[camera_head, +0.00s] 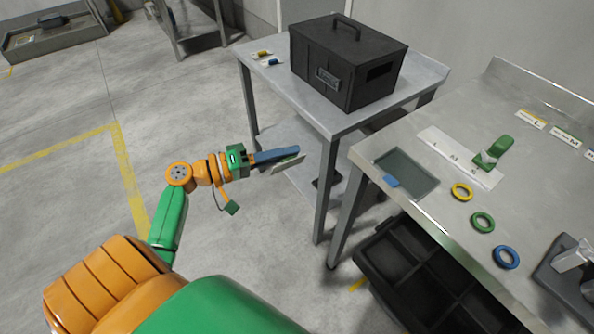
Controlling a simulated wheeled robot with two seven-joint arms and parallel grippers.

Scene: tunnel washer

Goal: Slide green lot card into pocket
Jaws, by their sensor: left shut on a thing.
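My left gripper (294,152) reaches in over the floor, left of the steel side table, with its blue fingers shut on a thin pale card (287,165). The card sticks out below the fingers, and its green marking cannot be made out. A black case (347,65) with a top handle stands on the side table. Its front has a small framed label pocket (327,79), up and right of my gripper and apart from the card. My right gripper is not in view.
The right bench holds a grey tray (410,168), a green clip-like piece (494,150) and coloured rings (482,222). A black divided crate (420,275) is below.

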